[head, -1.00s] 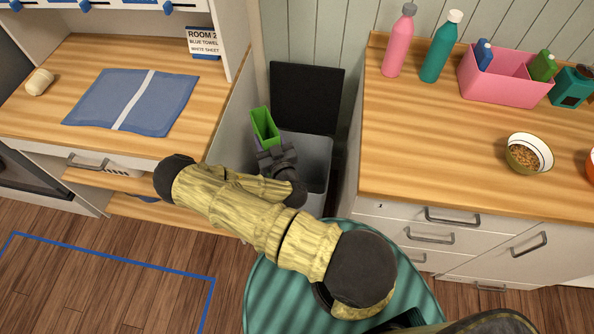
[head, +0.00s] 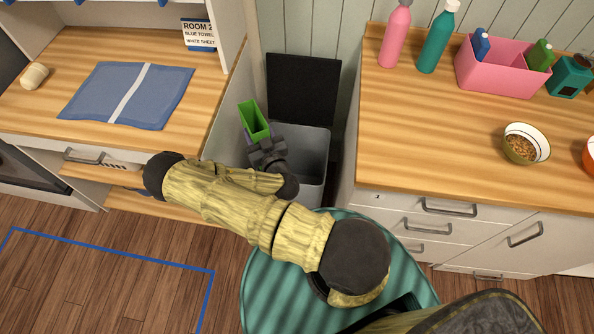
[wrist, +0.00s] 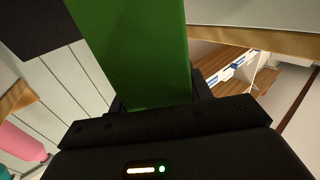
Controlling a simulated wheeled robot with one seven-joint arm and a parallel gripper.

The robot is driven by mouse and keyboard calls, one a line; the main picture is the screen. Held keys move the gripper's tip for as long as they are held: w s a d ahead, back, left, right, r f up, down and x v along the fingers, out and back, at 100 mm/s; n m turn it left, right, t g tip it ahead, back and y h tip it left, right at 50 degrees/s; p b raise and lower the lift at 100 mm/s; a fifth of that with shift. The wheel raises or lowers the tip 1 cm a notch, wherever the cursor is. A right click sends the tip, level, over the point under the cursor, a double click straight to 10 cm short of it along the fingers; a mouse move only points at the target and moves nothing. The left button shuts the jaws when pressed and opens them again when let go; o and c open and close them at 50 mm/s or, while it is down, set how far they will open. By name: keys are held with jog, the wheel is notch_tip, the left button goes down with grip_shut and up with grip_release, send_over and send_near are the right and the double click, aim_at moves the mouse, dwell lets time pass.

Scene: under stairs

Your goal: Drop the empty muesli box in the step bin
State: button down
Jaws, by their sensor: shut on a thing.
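The green muesli box (head: 254,119) is held in my gripper (head: 262,142), its open top facing up and toward the camera. In the wrist view the box (wrist: 135,50) fills the upper middle, gripped between the fingers. The grey step bin (head: 312,148) stands in the gap between the two counters, with its black lid (head: 303,88) raised against the wall. In the head view the box shows at the left side of the bin's opening, overlapping its left rim. My arm hides part of the bin's front, and the bin's inside bottom is hidden.
The left counter (head: 100,50) has a blue towel (head: 128,95) and a beige roll. The right counter (head: 420,135) bears bottles, a pink caddy (head: 497,78) and a bowl of muesli (head: 522,146). Counter sides flank the bin closely. A green round surface (head: 275,285) is below my arm.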

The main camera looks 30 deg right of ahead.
jog(key=w+d+f+m+g+h+b, duration=0.2)
jog(key=d+f+h+b, duration=0.4)
jog(key=b, duration=1.3)
jog(key=w+d+f+m+g+h+b, duration=0.3)
jog(key=d+f+m+h+b, duration=0.3)
jog(key=b, duration=1.3)
jog(key=w+d+f+m, duration=0.1)
jog(key=d+f, duration=0.3)
jog(key=shift+w+f+h, duration=0.2)
jog(key=shift+f+h, duration=0.1)
jog(key=shift+h, duration=0.1)
jog(key=shift+f, duration=0.1)
notch_tip(320, 180, down, 6)
jog(key=b, duration=0.4)
jog(key=shift+b, duration=0.4)
